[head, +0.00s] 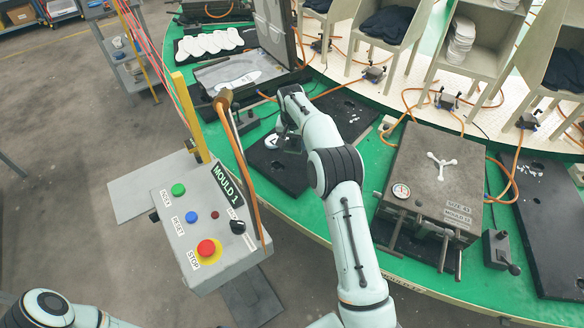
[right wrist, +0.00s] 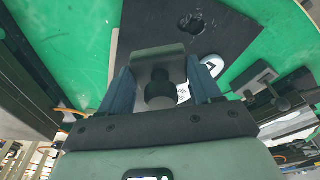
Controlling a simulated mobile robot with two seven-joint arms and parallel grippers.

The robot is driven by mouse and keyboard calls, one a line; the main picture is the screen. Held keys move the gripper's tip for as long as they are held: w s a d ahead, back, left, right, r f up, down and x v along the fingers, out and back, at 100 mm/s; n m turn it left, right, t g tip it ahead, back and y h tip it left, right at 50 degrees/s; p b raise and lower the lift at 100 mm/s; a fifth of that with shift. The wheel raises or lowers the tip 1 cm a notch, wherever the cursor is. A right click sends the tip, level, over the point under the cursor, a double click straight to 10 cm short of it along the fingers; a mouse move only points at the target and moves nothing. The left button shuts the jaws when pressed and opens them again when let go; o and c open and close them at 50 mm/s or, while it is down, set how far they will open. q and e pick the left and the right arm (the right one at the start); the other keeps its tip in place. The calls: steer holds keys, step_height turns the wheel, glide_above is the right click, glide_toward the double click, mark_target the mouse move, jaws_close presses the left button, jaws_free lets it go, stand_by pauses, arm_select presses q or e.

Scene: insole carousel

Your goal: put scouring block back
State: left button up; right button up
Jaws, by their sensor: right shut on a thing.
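My right gripper (right wrist: 162,88) is shut on the scouring block (right wrist: 152,56), a grey-brown block with a dark round knob between the fingers. In the head view the right gripper (head: 287,141) hangs over a black board on the green carousel, and my own arm and hand mostly hide the block there. I cannot tell whether the block touches the board. My left arm shows only at the bottom left of the head view, and its gripper is out of the picture.
The black board (head: 279,170) has a hole and a white patch. An open mould (head: 236,76) with a white insole lies behind it, a closed mould (head: 437,180) to the right. The control box (head: 207,222) stands at the left front, near an orange hose.

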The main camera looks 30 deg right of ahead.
step_height(320, 180, down, 8)
steer(key=shift+f+b, duration=0.25)
steer(key=shift+b, duration=0.1)
steer(key=shift+w+f, duration=0.1)
steer(key=shift+f, duration=0.8)
arm_select(q)
steer(key=shift+s+f, duration=0.65)
steer(key=shift+s, duration=0.1)
arm_select(e)
steer(key=shift+f, duration=1.75)
steer(key=o, duration=1.5)
steer(key=shift+f, duration=0.15)
steer(key=shift+c, duration=0.2)
arm_select(q)
steer(key=shift+s+f, duration=0.25)
steer(key=shift+s, duration=0.05)
arm_select(e)
steer(key=r, duration=0.4)
steer(key=s+a+r, duration=0.1)
steer(key=r, duration=0.7)
steer(key=shift+s+a+r, duration=0.1)
steer(key=shift+s+a, duration=0.05)
steer(key=shift+s, duration=0.15)
